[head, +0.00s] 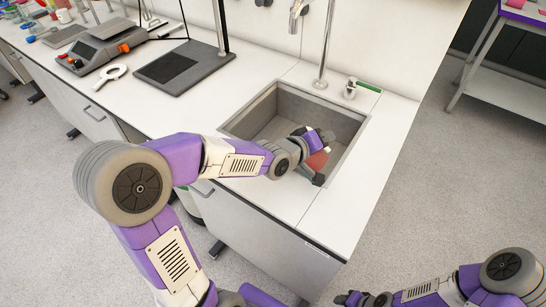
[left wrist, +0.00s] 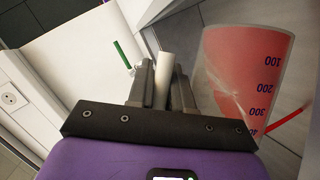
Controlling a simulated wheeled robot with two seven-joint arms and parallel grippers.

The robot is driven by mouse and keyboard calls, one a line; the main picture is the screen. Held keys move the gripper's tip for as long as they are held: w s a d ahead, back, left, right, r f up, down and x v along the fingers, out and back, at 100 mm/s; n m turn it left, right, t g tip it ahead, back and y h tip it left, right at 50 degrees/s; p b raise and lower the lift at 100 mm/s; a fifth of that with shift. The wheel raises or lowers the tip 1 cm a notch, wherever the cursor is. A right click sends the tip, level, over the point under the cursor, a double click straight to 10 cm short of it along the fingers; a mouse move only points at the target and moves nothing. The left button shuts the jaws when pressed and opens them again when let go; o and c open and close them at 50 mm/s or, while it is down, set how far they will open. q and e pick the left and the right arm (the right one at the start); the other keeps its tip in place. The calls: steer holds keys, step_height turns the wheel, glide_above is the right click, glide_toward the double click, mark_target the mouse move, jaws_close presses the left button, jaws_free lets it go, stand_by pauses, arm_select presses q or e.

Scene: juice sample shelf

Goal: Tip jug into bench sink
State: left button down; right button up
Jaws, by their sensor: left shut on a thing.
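The jug (head: 317,161) is clear with red liquid in it. In the head view only a small part of it shows, beside my left gripper (head: 322,138) over the front right of the bench sink (head: 267,108). In the left wrist view the jug (left wrist: 245,75) is at the right, tilted, its scale numbers rising toward the bottom of the picture. My left gripper (left wrist: 163,88) is shut on a pale upright bar between its fingers, which looks like the jug's handle.
A tall tap (head: 322,60) stands behind the sink, with a small fitting (head: 350,88) to its right. A dark plate with a stand (head: 182,66) and a grey instrument (head: 100,45) are left on the white bench (head: 345,225).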

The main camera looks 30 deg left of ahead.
arm_select(q)
steer(key=shift+a+r+n+h, duration=0.15)
steer(key=shift+a+n+h, duration=0.15)
stand_by(0.9)
steer(key=shift+a+n+h+p, duration=0.4)
steer(key=shift+a+n+p, duration=0.25)
steer(key=shift+p, duration=1.25)
steer(key=shift+w+a+r+n+t+h+p, duration=0.2)
steer(key=shift+a+p, duration=0.35)
steer(key=shift+p, duration=0.6)
steer(key=shift+s+a+r+n+h+p, duration=0.15)
steer(key=shift+a+r+p, duration=0.3)
steer(key=shift+p, duration=0.75)
steer(key=shift+w+a+r+n+t+h+p, duration=0.1)
steer(key=shift+w+a+r+n+p, duration=0.1)
steer(key=shift+a+p, duration=0.7)
steer(key=shift+d+f+p, duration=0.1)
steer(key=shift+f+p, duration=0.05)
steer(key=shift+p, duration=0.2)
steer(key=shift+a+f+n+p, duration=0.1)
steer(key=shift+a+n+p, duration=0.3)
steer(key=shift+p, duration=0.4)
